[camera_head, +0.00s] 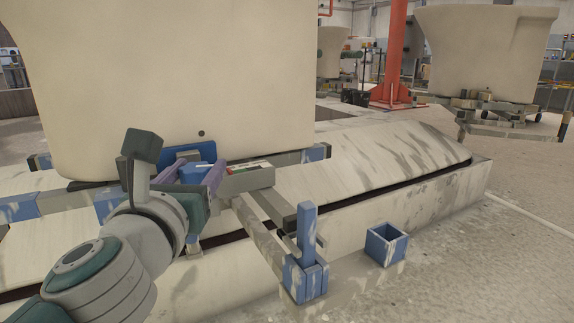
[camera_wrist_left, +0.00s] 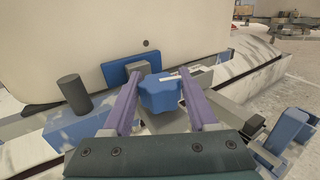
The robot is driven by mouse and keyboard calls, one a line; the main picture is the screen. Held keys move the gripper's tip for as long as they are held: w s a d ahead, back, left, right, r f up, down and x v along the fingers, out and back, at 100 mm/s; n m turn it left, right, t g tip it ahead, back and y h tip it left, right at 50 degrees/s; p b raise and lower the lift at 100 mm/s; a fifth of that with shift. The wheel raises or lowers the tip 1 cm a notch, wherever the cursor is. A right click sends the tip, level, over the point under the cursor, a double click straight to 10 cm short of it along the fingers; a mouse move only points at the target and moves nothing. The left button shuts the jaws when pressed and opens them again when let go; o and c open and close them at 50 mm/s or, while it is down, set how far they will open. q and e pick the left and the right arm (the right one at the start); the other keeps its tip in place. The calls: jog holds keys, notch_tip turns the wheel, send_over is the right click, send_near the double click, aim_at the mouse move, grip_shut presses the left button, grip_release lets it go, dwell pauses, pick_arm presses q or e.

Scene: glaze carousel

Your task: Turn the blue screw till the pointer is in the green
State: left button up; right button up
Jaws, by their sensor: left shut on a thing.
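The blue screw (camera_wrist_left: 160,93) is a lobed knob in the middle of the left wrist view. In the head view the screw (camera_head: 196,171) is partly hidden by my left gripper (camera_head: 203,164). The gripper's two purple fingers are shut on the screw, one on each side, also in the left wrist view (camera_wrist_left: 161,76). A grey block next to the screw carries a small scale (camera_head: 246,167) with white, red and green marks. The pointer is too small to make out in either view. My right gripper is not in view.
A large cream basin (camera_head: 180,80) stands right behind the screw, with a blue pad (camera_wrist_left: 125,68) against it. A grey arm with a blue upright clamp (camera_head: 307,250) extends toward the front.

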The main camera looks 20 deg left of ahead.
pick_arm(q)
jog(key=c, duration=0.6)
jog(key=shift+c, duration=0.2)
jog(key=shift+r+m+t+h+p, duration=0.1)
jog(key=shift+m+t+h+p, duration=0.2)
jog(key=shift+m+h+p, duration=0.7)
jog(key=m+h, duration=0.1)
jog(key=h, duration=0.2)
jog(key=shift+a, duration=0.1)
jog(key=m+h, duration=0.1)
jog(key=h, duration=0.1)
jog(key=m+h+b, duration=0.1)
jog(key=shift+f+m+h, duration=0.2)
jog(key=shift+m+h, duration=0.1)
jog(key=shift+h, duration=0.1)
jog(key=shift+m+g+h+b, duration=0.5)
jog(key=shift+m+h+b, duration=0.4)
jog(key=shift+m+h, duration=0.95)
jog(key=shift+r+h, duration=0.1)
jog(key=shift+h, duration=0.55)
